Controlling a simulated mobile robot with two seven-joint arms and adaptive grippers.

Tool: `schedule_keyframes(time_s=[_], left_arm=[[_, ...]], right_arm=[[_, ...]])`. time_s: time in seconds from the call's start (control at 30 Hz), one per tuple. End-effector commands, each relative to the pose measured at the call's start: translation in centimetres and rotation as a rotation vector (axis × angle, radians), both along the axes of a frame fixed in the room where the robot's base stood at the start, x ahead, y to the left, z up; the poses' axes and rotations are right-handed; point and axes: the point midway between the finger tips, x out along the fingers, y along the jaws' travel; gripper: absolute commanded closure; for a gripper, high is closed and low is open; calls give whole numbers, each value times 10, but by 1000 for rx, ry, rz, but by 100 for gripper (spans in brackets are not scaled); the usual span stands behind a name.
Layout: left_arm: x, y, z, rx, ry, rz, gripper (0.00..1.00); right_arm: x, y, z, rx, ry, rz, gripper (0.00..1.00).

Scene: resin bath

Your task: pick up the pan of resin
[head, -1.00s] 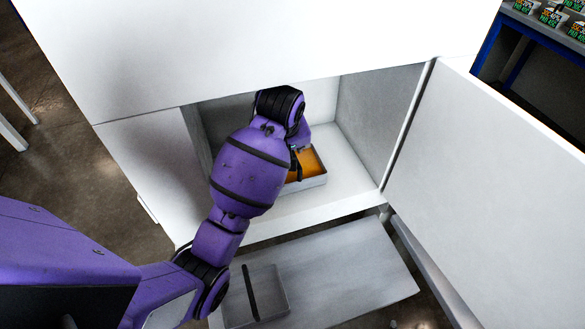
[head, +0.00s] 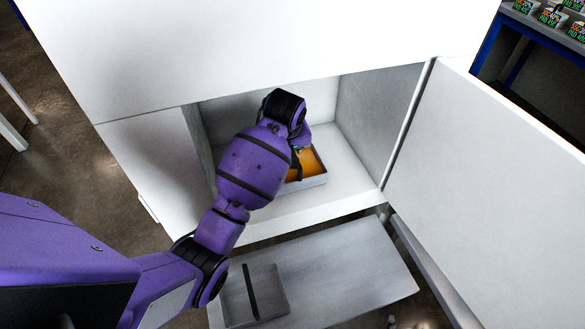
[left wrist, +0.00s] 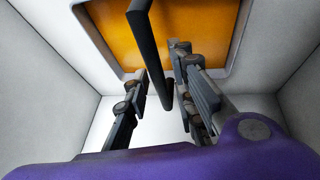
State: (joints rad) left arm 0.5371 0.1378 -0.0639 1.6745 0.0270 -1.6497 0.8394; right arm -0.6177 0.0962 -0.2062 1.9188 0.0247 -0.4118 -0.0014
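The pan of resin (head: 316,180) is a grey tray filled with orange resin, sitting on the floor of the open white compartment. In the left wrist view the pan (left wrist: 236,62) fills the top, with its black bar handle (left wrist: 146,45) reaching down toward the gripper. My left gripper (left wrist: 158,68) is open, one finger on each side of the handle with gaps showing. In the head view my left arm reaches into the compartment and hides the fingers and the pan's left part. My right gripper is not in view.
The white cabinet door (head: 490,190) stands open at the right. Below the opening, a grey bench (head: 345,275) bears an empty grey tray (head: 274,300) with a black bar. The compartment floor right of the pan is clear. Small labelled items (head: 550,18) stand at the far top right.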

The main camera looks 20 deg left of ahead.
Motion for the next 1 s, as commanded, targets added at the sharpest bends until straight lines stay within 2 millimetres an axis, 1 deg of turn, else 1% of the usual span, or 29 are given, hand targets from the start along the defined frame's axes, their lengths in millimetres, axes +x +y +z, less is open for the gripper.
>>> schedule_keyframes(time_s=[0.03, 0.13, 0.73, 0.87, 0.97, 1.0], left_arm=[[0, 0, 0, 0, 0, 0, 88], [0, 0, 0, 0, 0, 0, 100], [0, 0, 3, 0, -2, 0, 100], [1, 0, 10, 0, -3, 0, 100], [0, -1, 20, 0, -3, 0, 100], [1, -1, 26, -2, -5, 0, 100]], right_arm=[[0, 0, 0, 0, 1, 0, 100], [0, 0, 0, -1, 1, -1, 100], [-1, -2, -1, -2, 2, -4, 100], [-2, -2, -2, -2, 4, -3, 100], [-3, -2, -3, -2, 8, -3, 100], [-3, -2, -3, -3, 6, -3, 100]])
